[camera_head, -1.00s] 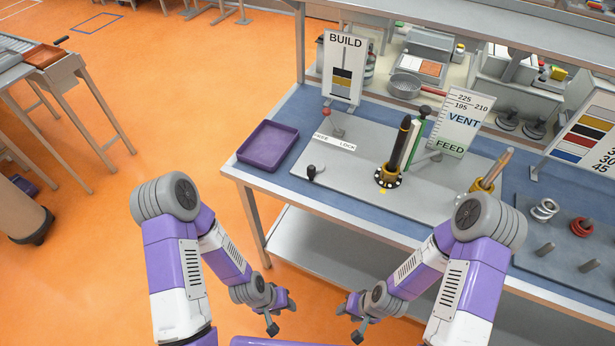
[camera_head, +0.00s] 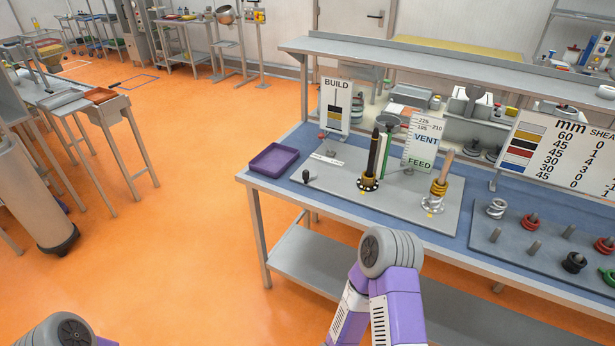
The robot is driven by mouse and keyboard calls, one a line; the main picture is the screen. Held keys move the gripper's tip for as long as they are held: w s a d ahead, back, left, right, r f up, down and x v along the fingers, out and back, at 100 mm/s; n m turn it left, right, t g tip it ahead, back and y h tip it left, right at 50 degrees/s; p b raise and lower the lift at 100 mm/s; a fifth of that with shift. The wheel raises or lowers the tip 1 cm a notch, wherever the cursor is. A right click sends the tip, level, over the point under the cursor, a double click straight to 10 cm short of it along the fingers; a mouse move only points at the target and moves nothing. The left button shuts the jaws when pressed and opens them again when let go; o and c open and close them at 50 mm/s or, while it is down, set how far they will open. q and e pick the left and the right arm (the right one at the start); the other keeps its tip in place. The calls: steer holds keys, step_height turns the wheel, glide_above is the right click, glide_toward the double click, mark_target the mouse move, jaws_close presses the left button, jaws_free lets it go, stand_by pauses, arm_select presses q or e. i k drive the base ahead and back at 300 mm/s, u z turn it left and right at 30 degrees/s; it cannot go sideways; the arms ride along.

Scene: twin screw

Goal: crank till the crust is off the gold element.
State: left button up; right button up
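On the grey plate (camera_head: 335,190) a tall dark post (camera_head: 373,152) stands upright in a gold flanged base (camera_head: 368,184). To its right a second, tan post (camera_head: 446,165) carries a gold element (camera_head: 439,188) with a silver coiled piece (camera_head: 433,204) beneath it. I cannot make out any crust at this size. A small black knob (camera_head: 306,175) stands at the plate's left, by a white label strip; I cannot tell whether it is the crank. Only upper links of my arms show, at the bottom and lower left. Both grippers are out of view.
A purple tray (camera_head: 274,160) lies left of the plate. A BUILD sign (camera_head: 336,105) and a VENT/FEED gauge board (camera_head: 421,145) stand behind. A grey peg board (camera_head: 520,247) with coloured coils is at right, below a mm chart (camera_head: 555,155). Orange floor (camera_head: 190,240) at left is open.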

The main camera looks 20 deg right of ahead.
mark_target(306, 175)
steer(key=z, duration=0.75)
steer(key=i, duration=0.85)
steer(key=z, duration=0.7)
